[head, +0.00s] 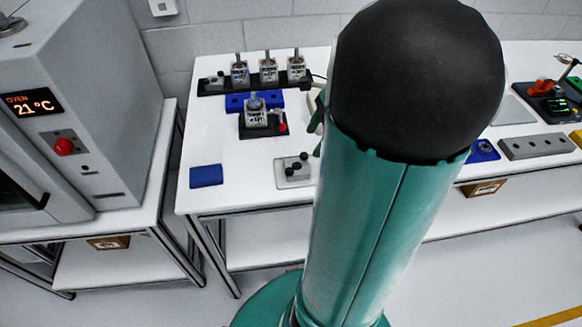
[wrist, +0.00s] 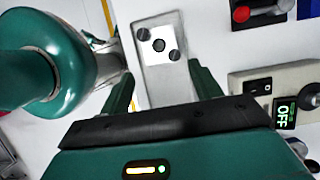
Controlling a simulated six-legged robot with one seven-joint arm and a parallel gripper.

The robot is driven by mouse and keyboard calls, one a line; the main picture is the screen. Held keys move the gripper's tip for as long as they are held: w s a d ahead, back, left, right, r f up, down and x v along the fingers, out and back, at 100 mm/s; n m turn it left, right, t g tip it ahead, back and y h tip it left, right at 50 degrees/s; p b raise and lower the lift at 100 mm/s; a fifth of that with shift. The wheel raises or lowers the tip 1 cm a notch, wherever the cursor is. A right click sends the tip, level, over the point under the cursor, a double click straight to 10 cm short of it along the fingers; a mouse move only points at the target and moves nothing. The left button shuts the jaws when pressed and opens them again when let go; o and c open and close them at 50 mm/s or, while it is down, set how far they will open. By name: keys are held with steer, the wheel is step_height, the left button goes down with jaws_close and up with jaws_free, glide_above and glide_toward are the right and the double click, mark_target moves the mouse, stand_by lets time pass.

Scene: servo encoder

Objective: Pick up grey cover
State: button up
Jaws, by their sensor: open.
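The grey cover (head: 302,182), a pale grey plate with several black knobs on top, lies on the white table near its front edge in the head view. In the wrist view the grey cover (wrist: 171,84) lies just ahead of my gripper (wrist: 161,82). My gripper is open, with one green finger on each side of the plate's near part. I see no contact between fingers and plate, and cannot tell their height above it. In the head view my arm hides most of the gripper.
A black base (head: 262,131) holding a labelled device and red knob stands behind the cover. A blue block (head: 206,176) lies left. A grey box with an OFF display (wrist: 284,114) is right of my gripper in the wrist view. An oven (head: 75,110) stands far left.

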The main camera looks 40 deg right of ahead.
glide_above(300, 162)
steer(key=s+d, duration=0.1)
steer(key=s, duration=0.1)
step_height(300, 162, down, 5)
steer(key=shift+s+r, duration=0.15)
steer(key=x, duration=0.5)
steer(key=shift+a, duration=0.1)
steer(key=c, duration=0.7)
